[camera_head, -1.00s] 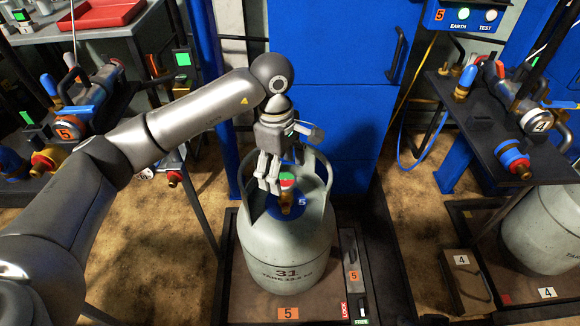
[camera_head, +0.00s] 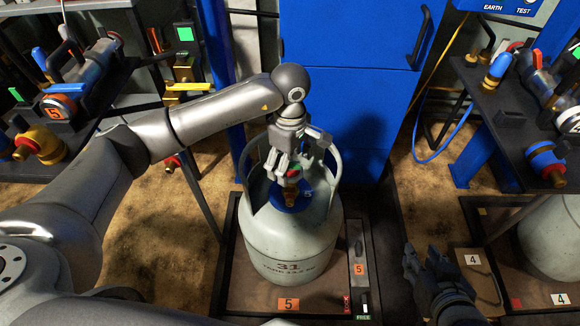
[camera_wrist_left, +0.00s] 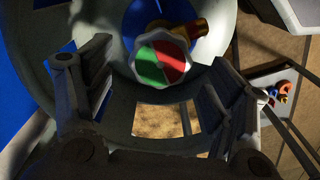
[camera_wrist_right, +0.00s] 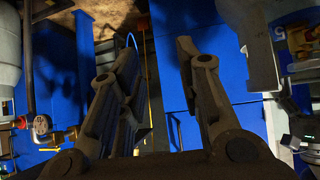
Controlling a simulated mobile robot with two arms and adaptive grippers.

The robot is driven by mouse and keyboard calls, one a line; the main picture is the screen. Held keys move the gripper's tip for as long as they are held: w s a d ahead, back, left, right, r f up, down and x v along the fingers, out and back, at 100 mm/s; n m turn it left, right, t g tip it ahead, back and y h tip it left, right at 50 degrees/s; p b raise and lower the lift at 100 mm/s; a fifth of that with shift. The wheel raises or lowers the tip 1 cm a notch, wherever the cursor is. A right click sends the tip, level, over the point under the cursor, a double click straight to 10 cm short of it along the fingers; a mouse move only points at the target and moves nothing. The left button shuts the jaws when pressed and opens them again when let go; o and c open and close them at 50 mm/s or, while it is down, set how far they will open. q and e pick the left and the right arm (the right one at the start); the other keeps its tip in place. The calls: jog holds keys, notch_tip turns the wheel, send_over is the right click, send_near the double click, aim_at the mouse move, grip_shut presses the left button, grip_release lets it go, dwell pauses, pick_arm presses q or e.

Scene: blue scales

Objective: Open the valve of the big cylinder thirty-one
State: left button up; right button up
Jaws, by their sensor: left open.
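The big grey cylinder marked 31 (camera_head: 290,250) stands upright on a scale platform (camera_head: 245,285). Its valve has a round red, green and white handwheel and a brass outlet, on a blue collar inside the cylinder's guard ring. My left gripper (camera_head: 282,172) is at the valve and partly hides it. In the left wrist view the left gripper (camera_wrist_left: 150,108) is open, with the handwheel (camera_wrist_left: 162,58) beyond and between its fingers, apparently not gripped. My right gripper (camera_head: 425,265) is low, to the right of the cylinder. In the right wrist view (camera_wrist_right: 160,75) its fingers are apart and empty.
A blue cabinet (camera_head: 345,60) stands behind the cylinder. Black benches with valve fittings (camera_head: 80,90) flank it left and right. A lock/free lever (camera_head: 364,305) is at the platform's front right. Another grey cylinder (camera_head: 555,235) stands at right.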

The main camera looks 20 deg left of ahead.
pick_arm(q)
jog(key=shift+f, duration=0.75)
pick_arm(e)
jog(key=shift+w+a+r+t, duration=0.25)
jog(key=shift+w+r+t, duration=0.25)
jog(key=shift+w+r, duration=0.1)
pick_arm(q)
jog(key=c, duration=1)
pick_arm(e)
jog(key=shift+f, duration=0.1)
